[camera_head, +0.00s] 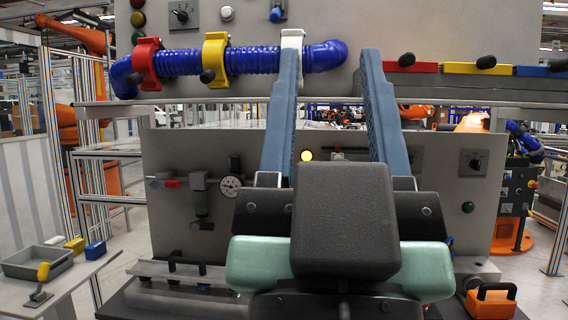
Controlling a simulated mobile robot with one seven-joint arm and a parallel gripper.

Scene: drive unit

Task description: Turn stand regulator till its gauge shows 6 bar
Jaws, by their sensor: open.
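A small round white gauge (230,187) sits on the lower grey panel, left of my arm. Its needle is too small to read. Beside it on the left is a grey regulator unit (200,194) with a hanging bowl, upright on the panel. A dark knob (235,163) shows just above the gauge. My gripper (329,65) is open, its two blue fingers spread wide and pointing away and up in front of the upper panel. It is empty, to the right of and above the gauge. My wrist hides the middle of the lower panel.
A blue corrugated hose (260,60) in red, yellow and white clamps crosses the upper panel. A red-handled valve (163,182) is left of the regulator. A rotary switch (473,162) is at right. An orange box (491,302) and a left side table (25,290) stand low.

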